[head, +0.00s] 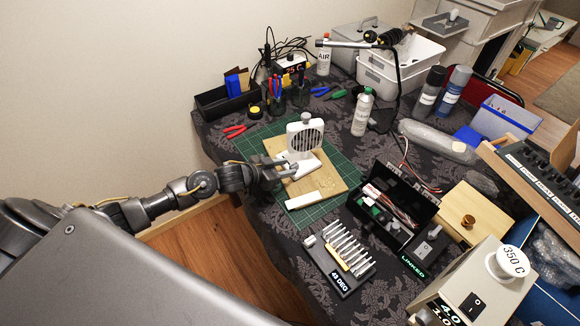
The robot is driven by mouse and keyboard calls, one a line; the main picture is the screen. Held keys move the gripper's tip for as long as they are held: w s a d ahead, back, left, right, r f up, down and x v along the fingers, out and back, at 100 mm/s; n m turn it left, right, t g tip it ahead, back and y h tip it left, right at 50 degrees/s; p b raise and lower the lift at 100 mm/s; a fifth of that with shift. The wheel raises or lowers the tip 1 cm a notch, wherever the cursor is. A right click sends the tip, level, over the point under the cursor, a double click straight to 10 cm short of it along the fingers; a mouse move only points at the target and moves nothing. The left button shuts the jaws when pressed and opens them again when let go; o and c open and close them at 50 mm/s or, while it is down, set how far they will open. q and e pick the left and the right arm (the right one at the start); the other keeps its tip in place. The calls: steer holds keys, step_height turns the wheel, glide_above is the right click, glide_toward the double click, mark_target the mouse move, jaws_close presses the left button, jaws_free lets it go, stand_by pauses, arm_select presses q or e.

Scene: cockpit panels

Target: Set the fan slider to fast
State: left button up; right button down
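My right gripper is out of view.
The board lies on a green cutting mat (257,139). A bit set (338,259) and an open black toolbox (393,207) stand in front and to the right. Red pliers (235,131) lie behind the arm.

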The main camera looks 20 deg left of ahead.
arm_select(q)
steer(key=v, duration=0.6)
steer(key=shift+s+a+b, duration=0.15)
steer(key=shift+s+b, duration=0.2)
steer(key=shift+s+a+r, duration=0.35)
steer(key=shift+s, duration=0.2)
